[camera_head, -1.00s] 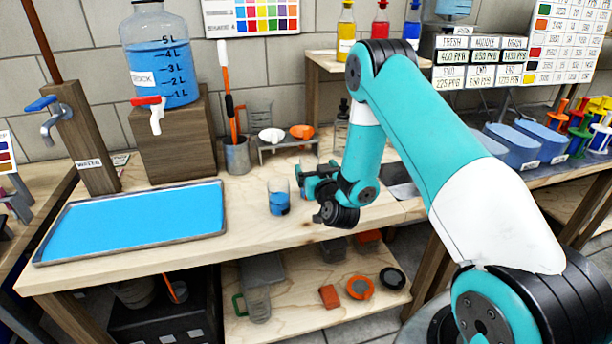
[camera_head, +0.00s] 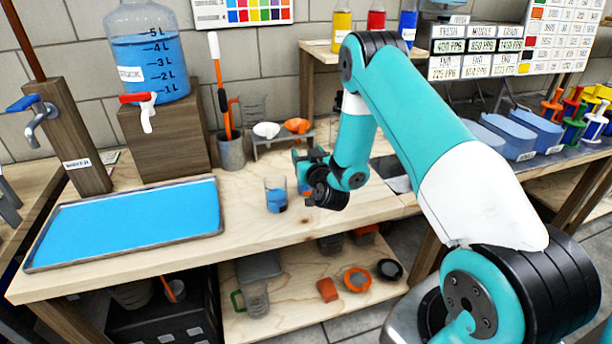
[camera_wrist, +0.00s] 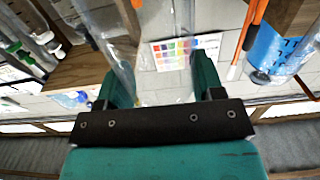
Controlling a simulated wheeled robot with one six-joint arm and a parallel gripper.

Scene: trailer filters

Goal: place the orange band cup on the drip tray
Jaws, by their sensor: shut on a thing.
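My gripper (camera_head: 308,168) is over the bench, right of a clear cup with blue in it (camera_head: 276,196). In the wrist view, its two teal fingers (camera_wrist: 165,75) are closed on a clear, see-through cup (camera_wrist: 163,92). In the head view, a small orange patch with blue (camera_head: 304,188) shows beside the gripper and looks like the orange band cup, mostly hidden by my wrist. I cannot tell whether it touches the bench. A shallow metal-rimmed tray with a blue surface (camera_head: 218,232), apparently the drip tray, lies empty on the left.
A blue-filled dispenser (camera_head: 150,60) on a wooden block (camera_head: 165,140) and a post with a tap (camera_head: 70,140) stand behind the tray. A metal tool holder (camera_head: 231,152) and a small rack with white and orange bowls (camera_head: 283,138) stand behind the cups. Bare bench lies in front.

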